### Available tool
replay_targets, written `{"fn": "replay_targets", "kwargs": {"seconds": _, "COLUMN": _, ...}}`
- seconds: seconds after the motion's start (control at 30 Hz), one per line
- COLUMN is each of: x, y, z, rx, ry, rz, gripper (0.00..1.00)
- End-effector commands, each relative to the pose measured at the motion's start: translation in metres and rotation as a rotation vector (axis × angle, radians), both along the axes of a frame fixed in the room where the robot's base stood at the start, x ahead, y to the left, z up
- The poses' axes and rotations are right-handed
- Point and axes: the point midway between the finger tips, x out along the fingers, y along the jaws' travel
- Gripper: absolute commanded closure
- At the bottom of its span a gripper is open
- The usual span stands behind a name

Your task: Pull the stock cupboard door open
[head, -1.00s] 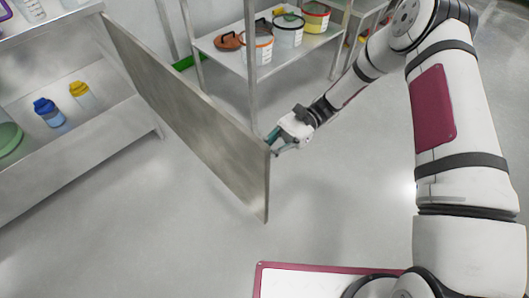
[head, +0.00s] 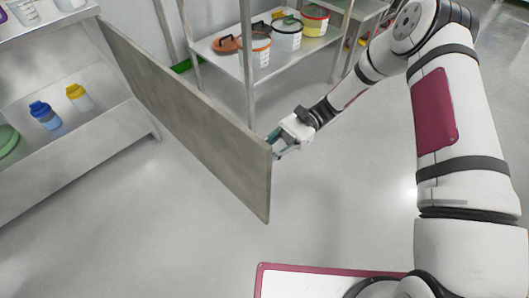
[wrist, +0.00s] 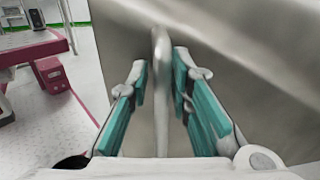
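The stock cupboard door (head: 190,115) is a flat grey panel. It stands well open in the head view, swung out from the cupboard (head: 120,110) at the left. My gripper (head: 277,140) is at the door's free edge, on the far face, with its fingertips partly hidden. In the wrist view, the upright metal handle (wrist: 160,95) stands between the teal fingers of my gripper (wrist: 160,68). The fingers are apart, with a narrow gap showing on each side of the handle.
Blue-capped (head: 45,115) and yellow-capped (head: 79,97) bottles stand on a cupboard shelf. A metal rack (head: 247,65) with several tubs stands behind the door, near my arm. The floor (head: 180,235) in front of the door is clear.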

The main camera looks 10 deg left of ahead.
Motion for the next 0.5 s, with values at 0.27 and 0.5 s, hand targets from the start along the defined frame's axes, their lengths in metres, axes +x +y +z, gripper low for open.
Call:
{"fn": "replay_targets", "kwargs": {"seconds": 0.27, "x": 0.014, "y": -0.012, "z": 0.000, "rx": 0.001, "ry": -0.003, "rz": -0.002, "gripper": 0.80}}
{"fn": "replay_targets", "kwargs": {"seconds": 0.5, "x": 0.049, "y": -0.046, "z": -0.001, "rx": 0.000, "ry": -0.003, "rz": -0.003, "gripper": 0.80}}
